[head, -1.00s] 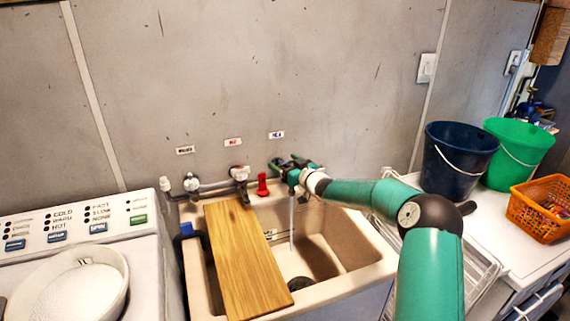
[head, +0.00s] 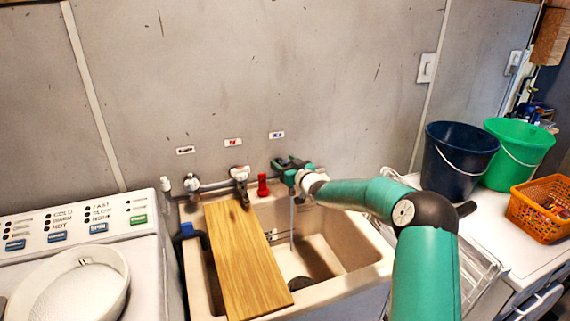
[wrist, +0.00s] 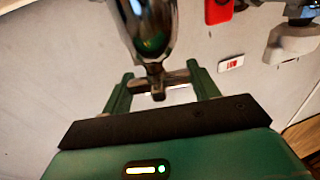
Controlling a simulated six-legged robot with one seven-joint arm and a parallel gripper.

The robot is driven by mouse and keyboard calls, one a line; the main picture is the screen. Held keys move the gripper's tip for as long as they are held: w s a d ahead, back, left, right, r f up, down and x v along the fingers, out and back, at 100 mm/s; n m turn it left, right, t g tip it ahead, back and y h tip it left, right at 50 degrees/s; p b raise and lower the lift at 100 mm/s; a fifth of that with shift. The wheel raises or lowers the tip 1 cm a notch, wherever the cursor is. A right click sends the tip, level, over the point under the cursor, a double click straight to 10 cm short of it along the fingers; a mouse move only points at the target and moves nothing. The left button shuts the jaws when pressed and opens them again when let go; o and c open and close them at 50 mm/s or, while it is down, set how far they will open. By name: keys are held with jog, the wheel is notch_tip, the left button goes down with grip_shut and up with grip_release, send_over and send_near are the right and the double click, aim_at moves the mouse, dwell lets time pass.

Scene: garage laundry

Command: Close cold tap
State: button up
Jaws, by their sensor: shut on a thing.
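The cold tap (wrist: 148,28) shows as a shiny metal body with a cross-shaped handle (wrist: 157,80) in the wrist view. My gripper (wrist: 161,84) is shut on that handle, with one green finger on each side. In the head view my gripper (head: 290,167) hides most of the tap, below a blue-marked wall label (head: 277,135). A thin, faint stream of water (head: 291,222) shows below it, falling into the beige sink (head: 340,285).
The tap (head: 239,174) under the red-marked label and another at the left (head: 193,183) stand beside it. A red object (head: 262,184) is close to my gripper. A wooden board (head: 240,262) lies across the sink's left part. Buckets (head: 459,160) stand at right.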

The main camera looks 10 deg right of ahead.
jog(key=shift+a+m+t+h, duration=0.15)
jog(key=shift+m+t+h, duration=0.25)
jog(key=shift+m+h, duration=0.6)
jog(key=shift+h, duration=0.5)
jog(key=shift+m+h, duration=0.3)
jog(key=shift+h, duration=0.1)
jog(key=o, duration=1)
jog(key=shift+d, duration=0.2)
jog(key=s, duration=0.4)
jog(key=s+d, duration=0.1)
jog(key=s, duration=0.4)
jog(key=s+d, duration=0.1)
jog(key=s, duration=0.3)
jog(key=shift+s+d, duration=0.2)
jog(key=shift+s, duration=0.1)
